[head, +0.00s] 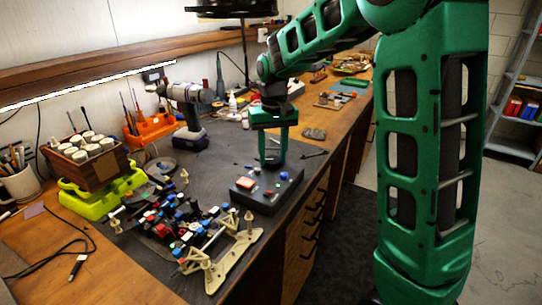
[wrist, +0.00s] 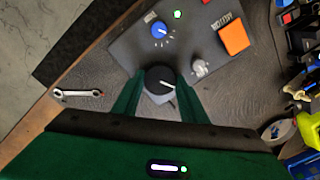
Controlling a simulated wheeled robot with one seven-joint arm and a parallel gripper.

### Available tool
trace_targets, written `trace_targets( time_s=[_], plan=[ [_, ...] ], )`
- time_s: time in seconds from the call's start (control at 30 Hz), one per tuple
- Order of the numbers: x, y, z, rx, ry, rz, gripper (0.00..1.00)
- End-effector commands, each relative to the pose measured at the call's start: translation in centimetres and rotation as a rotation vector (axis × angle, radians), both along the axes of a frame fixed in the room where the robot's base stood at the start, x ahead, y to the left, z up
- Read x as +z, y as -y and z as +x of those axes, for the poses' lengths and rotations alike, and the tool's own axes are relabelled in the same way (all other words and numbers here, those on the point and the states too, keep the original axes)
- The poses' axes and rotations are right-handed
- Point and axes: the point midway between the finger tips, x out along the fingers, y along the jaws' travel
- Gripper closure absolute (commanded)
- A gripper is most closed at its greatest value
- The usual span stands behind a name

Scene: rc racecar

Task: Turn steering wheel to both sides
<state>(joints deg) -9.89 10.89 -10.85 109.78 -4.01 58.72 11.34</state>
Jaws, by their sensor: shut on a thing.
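The steering wheel appears to be a round black knob (wrist: 160,79) with a white pointer mark, on a dark grey control box (wrist: 125,45). The mark points right and slightly down in the wrist view. The box also shows in the head view (head: 258,199), near the bench's front edge. My gripper (wrist: 159,84) is shut on the knob, one finger at each side.
The box also carries a blue knob (wrist: 159,29), a grey knob (wrist: 199,67), an orange switch (wrist: 233,38) and a green light (wrist: 178,14). A wrench (wrist: 77,93) lies beside it. Racecar parts (head: 216,266) lie left of it; a drill (head: 188,100) stands behind.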

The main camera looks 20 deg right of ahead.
Motion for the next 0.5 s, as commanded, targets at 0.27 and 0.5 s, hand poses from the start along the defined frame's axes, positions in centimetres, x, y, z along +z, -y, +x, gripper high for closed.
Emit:
trace_targets(
  time_s=[0.27,0.5],
  plan=[
    [0.05,0.09,0.00,0.174,0.000,0.000,0.83],
    [0.06,0.09,0.01,0.254,0.001,0.000,0.83]
  ],
)
